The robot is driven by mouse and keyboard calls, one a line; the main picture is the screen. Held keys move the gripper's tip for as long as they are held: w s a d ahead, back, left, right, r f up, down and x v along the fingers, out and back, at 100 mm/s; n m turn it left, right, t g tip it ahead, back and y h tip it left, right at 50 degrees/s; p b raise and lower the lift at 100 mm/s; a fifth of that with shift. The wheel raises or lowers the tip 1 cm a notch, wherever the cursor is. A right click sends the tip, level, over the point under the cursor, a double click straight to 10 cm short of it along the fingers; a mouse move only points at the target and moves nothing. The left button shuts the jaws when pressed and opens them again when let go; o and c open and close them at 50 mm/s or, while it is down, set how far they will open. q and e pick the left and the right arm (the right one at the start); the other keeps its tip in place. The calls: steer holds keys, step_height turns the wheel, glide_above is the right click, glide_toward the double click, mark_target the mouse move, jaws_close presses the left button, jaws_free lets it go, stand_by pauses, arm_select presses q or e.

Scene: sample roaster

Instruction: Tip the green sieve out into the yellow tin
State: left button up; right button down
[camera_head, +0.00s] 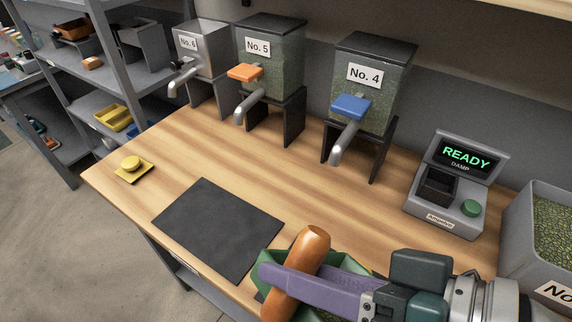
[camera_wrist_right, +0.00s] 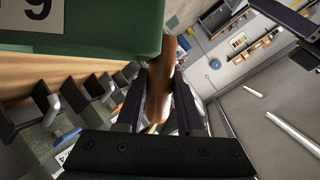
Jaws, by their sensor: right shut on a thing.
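The green sieve (camera_head: 268,262) is at the bottom of the head view, partly hidden behind my gripper and its own orange-brown handle (camera_head: 309,246). My right gripper (camera_head: 284,277), with purple fingers, is shut on this handle. In the right wrist view, the handle (camera_wrist_right: 163,72) stands between the fingers, and the sieve's green wall (camera_wrist_right: 100,35) with a white label fills the upper left. The sieve's inside is hidden. No yellow tin shows clearly; a small flat yellow square with a round knob (camera_head: 131,164) lies at the table's left end. My left gripper is not in view.
A black mat (camera_head: 217,228) lies on the wooden table, left of the sieve. Dispensers No. 6 (camera_head: 205,58), No. 5 (camera_head: 270,65) and No. 4 (camera_head: 372,88) stand along the back. A meter reading READY (camera_head: 447,185) and a grey bin (camera_head: 520,222) are at right.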

steer(key=shift+w+d+r+m+b, duration=0.4)
steer(key=shift+w+d+r+b, duration=0.15)
steer(key=shift+w+b, duration=0.1)
steer(key=shift+w+d+g+y+b, duration=0.25)
steer(key=shift+w+g+y+b, duration=0.15)
steer(key=shift+b, duration=0.3)
steer(key=w+d+f+m+g+y+b, duration=0.2)
steer(key=w+d+m+y+b, duration=0.3)
steer(key=b, duration=2)
steer(key=shift+w+d+f+m+y, duration=0.45)
steer(key=shift+w+d+m, duration=1.95)
steer(key=shift+w+d, duration=2.1)
steer(key=shift+w+a+r, duration=0.1)
steer(key=shift+w+a, duration=0.55)
step_height(320, 180, up, 3)
steer(key=shift+f+p, duration=0.1)
steer(key=shift+p, duration=0.95)
